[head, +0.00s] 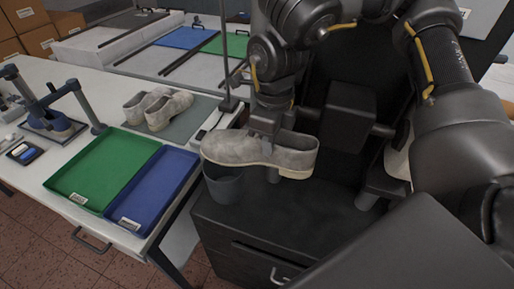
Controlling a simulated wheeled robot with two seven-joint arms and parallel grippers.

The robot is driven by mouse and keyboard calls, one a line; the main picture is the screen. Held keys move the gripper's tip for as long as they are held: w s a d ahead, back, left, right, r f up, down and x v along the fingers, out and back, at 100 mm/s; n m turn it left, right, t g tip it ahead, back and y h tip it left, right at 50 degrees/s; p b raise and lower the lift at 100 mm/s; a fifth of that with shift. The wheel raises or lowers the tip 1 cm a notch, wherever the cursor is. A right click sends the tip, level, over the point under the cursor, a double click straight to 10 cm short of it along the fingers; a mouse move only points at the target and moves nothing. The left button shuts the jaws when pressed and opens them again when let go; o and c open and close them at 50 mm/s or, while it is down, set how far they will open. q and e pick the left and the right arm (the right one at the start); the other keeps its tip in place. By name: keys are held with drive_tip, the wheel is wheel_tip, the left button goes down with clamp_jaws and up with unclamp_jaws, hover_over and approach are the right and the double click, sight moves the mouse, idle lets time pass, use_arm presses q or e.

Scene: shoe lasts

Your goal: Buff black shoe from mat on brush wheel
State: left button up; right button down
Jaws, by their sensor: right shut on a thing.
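My right gripper (268,128) is shut on a grey shoe (235,149). It grips the shoe from above near its opening, and the shoe hangs level with its toe to the left. The held shoe looks mottled grey, not black. The mat (207,118) lies on the white table at the left, with a pair of similar grey shoes (168,110) on it. A dark machine with a motor housing (350,115) stands right of the held shoe. A pale wheel (397,160) shows at its right side, partly hidden by my arm. My left gripper is not in view.
A green tray (72,174) and a blue tray (122,212) lie on the table's front left. A dark grey cup (224,187) stands below the held shoe's toe on the black cabinet (300,225). A thin upright post (226,50) rises behind the mat.

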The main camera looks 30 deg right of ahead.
sight(250, 149)
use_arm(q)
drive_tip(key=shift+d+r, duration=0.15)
use_arm(e)
drive_tip(key=shift+a+r, duration=0.1)
drive_tip(key=shift+w+a+r, duration=0.1)
drive_tip(key=shift+w, duration=0.1)
drive_tip(key=shift+w+a, duration=0.1)
drive_tip(key=shift+w, duration=0.15)
drive_tip(key=shift+w+a+f, duration=0.25)
drive_tip(key=shift+w+a, duration=0.3)
drive_tip(key=shift+w, duration=0.05)
drive_tip(key=shift+w+a+r, duration=0.1)
drive_tip(key=shift+a, duration=0.3)
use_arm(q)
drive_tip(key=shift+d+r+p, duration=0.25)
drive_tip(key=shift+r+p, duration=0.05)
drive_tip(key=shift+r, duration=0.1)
use_arm(e)
drive_tip(key=shift+r, duration=0.1)
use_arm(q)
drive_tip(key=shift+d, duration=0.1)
use_arm(e)
drive_tip(key=shift+w+a, duration=0.1)
drive_tip(key=shift+a, duration=0.05)
drive_tip(key=shift+w+a, duration=0.1)
